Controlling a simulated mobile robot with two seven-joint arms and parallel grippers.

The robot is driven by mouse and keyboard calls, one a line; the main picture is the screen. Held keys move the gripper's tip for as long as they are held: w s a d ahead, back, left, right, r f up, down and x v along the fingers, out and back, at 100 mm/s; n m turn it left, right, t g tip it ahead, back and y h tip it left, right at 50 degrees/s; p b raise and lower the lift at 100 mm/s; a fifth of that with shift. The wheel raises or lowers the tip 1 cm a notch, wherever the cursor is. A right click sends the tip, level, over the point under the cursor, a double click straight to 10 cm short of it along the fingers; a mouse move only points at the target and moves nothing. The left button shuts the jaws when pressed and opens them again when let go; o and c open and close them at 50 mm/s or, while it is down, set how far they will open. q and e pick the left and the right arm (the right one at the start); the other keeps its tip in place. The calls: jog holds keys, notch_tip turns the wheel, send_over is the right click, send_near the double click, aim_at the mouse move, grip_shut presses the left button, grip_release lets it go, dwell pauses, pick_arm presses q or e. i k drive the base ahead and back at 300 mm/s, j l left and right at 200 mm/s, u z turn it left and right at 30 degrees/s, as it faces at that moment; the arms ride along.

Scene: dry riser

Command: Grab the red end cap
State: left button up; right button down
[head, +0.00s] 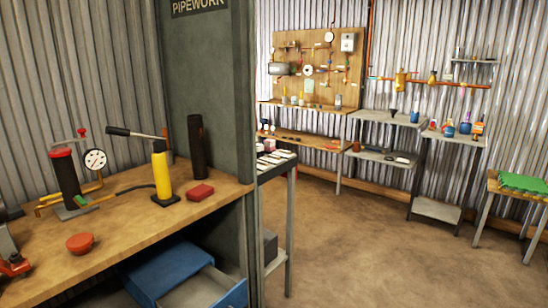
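A round red cap (80,244) lies on the wooden workbench (150,222) at the left of the head view, near the bench's front edge. It looks like the red end cap and stands apart from the other things. Neither of my grippers is in view.
Behind the cap stand a black cylinder with a gauge (95,159), a yellow hand pump (162,172) and a dark upright pipe (197,146). A grey partition (212,80) closes the bench's right end. A blue drawer (172,274) stands open below. Floor at right is clear.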

aim_at(57, 153)
jog(key=u, duration=1.25)
jog(key=i+l+z, duration=0.25)
jog(key=l, duration=0.1)
